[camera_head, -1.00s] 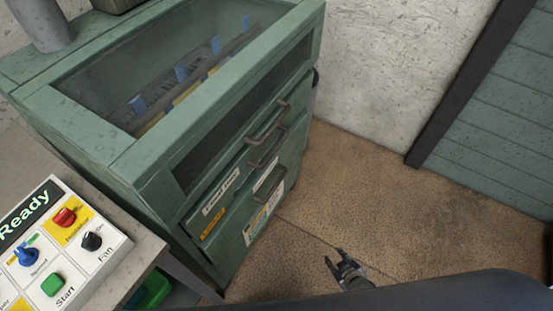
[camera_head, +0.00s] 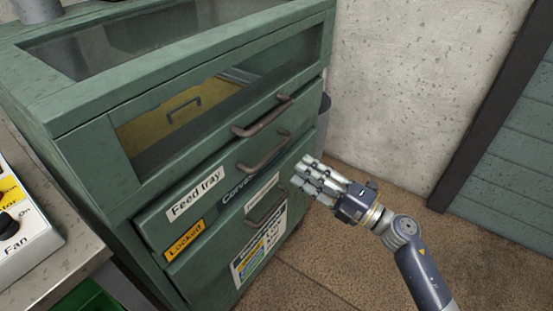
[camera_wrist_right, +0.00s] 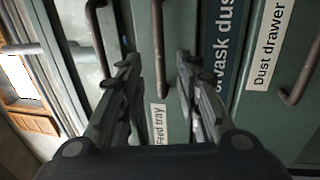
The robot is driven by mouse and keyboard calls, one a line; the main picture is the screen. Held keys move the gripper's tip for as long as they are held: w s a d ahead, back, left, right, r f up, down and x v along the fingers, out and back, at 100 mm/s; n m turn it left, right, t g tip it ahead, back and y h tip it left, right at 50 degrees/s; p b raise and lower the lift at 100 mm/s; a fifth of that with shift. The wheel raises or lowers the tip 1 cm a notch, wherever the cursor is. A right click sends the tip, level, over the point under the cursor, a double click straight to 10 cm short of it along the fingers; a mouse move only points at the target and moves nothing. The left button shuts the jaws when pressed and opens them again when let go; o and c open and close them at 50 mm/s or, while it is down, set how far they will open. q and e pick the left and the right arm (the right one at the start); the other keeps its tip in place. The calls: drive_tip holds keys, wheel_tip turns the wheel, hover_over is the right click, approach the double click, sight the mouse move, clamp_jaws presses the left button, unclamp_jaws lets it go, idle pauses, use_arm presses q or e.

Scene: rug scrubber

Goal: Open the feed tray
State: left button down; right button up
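The feed tray (camera_head: 215,193) is a green drawer front with a white "Feed tray" label, and it looks shut. Its brown bar handle (camera_head: 264,153) is the middle of three handles on the cabinet. My right gripper (camera_head: 303,176) is open and empty, to the right of this handle and apart from it. In the right wrist view, the feed tray handle (camera_wrist_right: 160,45) lies ahead, between the two spread fingers of the right gripper (camera_wrist_right: 157,72). The "Feed tray" label (camera_wrist_right: 159,124) also shows between them. My left gripper is not in view.
Another handle (camera_head: 262,117) is above, below the window. The dust drawer handle (camera_head: 267,207) is below, near an orange "Locked" label (camera_head: 185,241). A control panel (camera_head: 20,215) is at the left. Open floor (camera_head: 350,270) lies to the right.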

sight(273, 152)
drive_tip(key=x, duration=1)
drive_tip(key=shift+w, duration=0.1)
clamp_jaws()
